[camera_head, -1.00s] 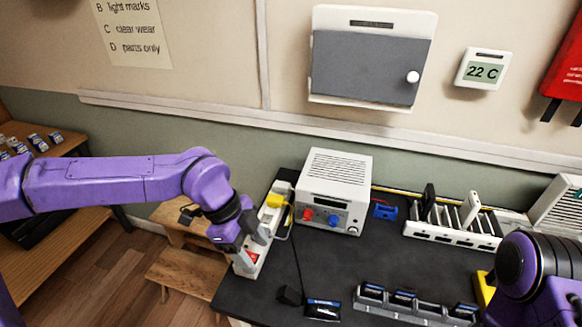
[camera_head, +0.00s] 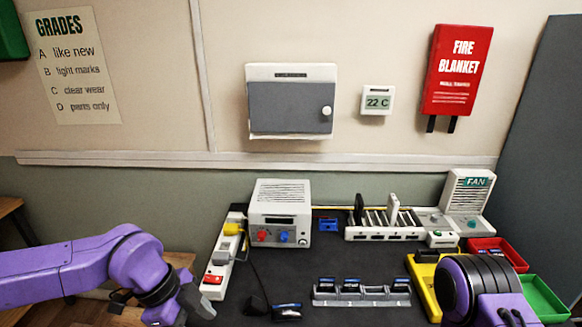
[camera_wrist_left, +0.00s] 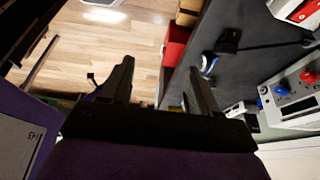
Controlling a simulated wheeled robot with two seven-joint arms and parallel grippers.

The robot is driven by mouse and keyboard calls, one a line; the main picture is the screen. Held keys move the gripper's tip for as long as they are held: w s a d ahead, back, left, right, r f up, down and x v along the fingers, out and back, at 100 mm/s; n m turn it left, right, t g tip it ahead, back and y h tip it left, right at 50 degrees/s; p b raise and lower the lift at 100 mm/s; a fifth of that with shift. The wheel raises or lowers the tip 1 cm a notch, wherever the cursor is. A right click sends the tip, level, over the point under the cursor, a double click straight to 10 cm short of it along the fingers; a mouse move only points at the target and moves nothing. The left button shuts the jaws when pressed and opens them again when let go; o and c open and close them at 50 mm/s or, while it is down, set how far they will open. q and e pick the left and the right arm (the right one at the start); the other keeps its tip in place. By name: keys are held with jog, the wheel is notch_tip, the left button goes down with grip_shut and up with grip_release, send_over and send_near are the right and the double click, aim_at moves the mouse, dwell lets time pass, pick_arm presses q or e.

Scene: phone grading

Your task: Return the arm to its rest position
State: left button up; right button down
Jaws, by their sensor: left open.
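My left arm comes in from the left in the head view, with its purple wrist low in the picture. My left gripper (camera_head: 197,303) is just left of and in front of the power strip (camera_head: 222,262). In the left wrist view its two dark fingers (camera_wrist_left: 160,68) are apart, with nothing between them. Wooden floor and the dark bench edge show beyond them. My right arm (camera_head: 478,288) shows at the bottom right as a purple and black link. Its gripper is out of the picture.
The dark bench top (camera_head: 345,265) holds a power supply (camera_head: 281,213), a slotted rack (camera_head: 385,224), a fan unit (camera_head: 466,200) and a row of phones in a holder (camera_head: 361,293). Red (camera_head: 497,254) and green (camera_head: 541,298) trays are at the right.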

pick_arm(q)
jog(key=a+f+m+t+y, duration=0.2)
jog(key=a+f+m+y, duration=0.25)
jog(key=f+m, duration=0.75)
jog(key=a+f+m+t+y, duration=0.35)
jog(key=a+f+m, duration=0.2)
jog(key=m, duration=1.25)
jog(key=s+a+f+m+g, duration=0.1)
jog(key=s+f+m, duration=0.5)
jog(key=s+m, duration=0.2)
jog(key=s+a+f+m+g, duration=0.1)
jog(key=s+a+f+m, duration=0.1)
jog(key=s+f+m, duration=0.4)
jog(key=s+m, duration=0.2)
jog(key=s, duration=0.2)
jog(key=shift+a+f+m+b, duration=0.15)
jog(key=shift+f+m+b, duration=0.15)
jog(key=shift+m, duration=0.1)
